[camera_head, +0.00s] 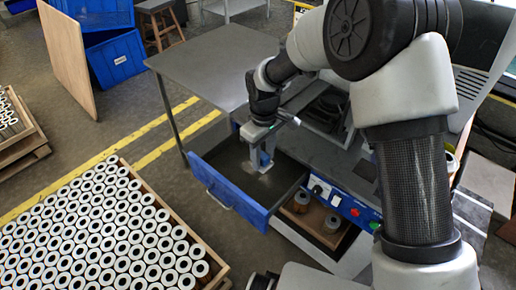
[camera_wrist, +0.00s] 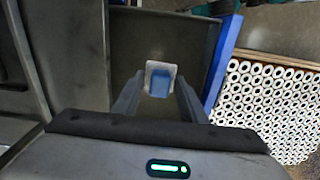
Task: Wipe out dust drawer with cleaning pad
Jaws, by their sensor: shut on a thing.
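The dust drawer (camera_head: 229,200) is pulled open from the machine, with a blue front and a dark grey inside. In the wrist view its dark floor (camera_wrist: 190,38) and its blue front wall (camera_wrist: 222,62) show. My gripper (camera_head: 261,158) points down into the drawer and is shut on the cleaning pad (camera_head: 262,169). The pad has a blue grip and a pale base; in the wrist view the pad (camera_wrist: 159,78) lies between my finger ends. It is low in the drawer, near the floor; whether it touches is unclear. Dust is hard to make out.
A pallet of white-ended filter cartridges (camera_head: 100,229) stands at the left front, near the drawer's front. A grey table (camera_head: 210,68) is behind the drawer. The machine's blue control panel (camera_head: 340,200) and an open bay with cartridges (camera_head: 300,202) are to the right.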

